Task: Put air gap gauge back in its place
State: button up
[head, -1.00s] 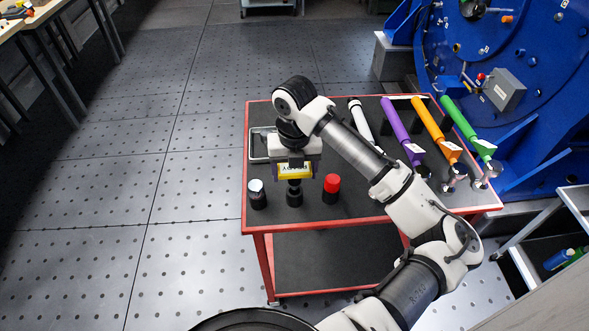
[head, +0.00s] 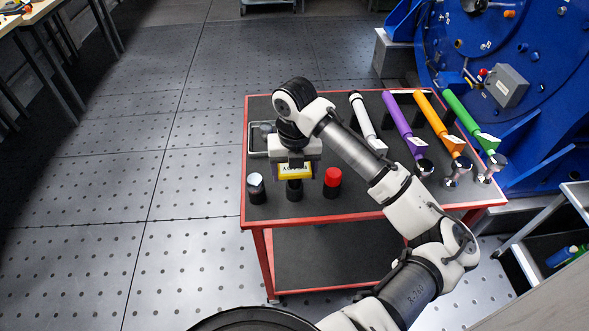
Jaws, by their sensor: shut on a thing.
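My gripper (head: 295,168) points down over the left part of the red-edged table. It is shut on a yellow piece with dark lettering (head: 295,171), which I take to be the air gap gauge. Darker, purplish parts show at both sides of it. A black cylinder (head: 294,191) stands directly below. The gripper and the yellow piece hide its top, and I cannot tell whether they touch it.
A silver-topped cylinder (head: 256,188) stands close on the left, a red-topped one (head: 332,183) close on the right. A shallow tray (head: 249,141) lies behind. White (head: 362,116), purple (head: 398,120), orange (head: 433,117) and green (head: 463,115) tubes lie right on the table (head: 352,218).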

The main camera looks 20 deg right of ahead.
jog(key=shift+f+b, duration=0.35)
jog(key=shift+f, duration=0.15)
jog(key=o, duration=1.4)
notch_tip(320, 180, up, 14)
jog(key=shift+f+b, duration=0.1)
jog(key=shift+b, duration=0.4)
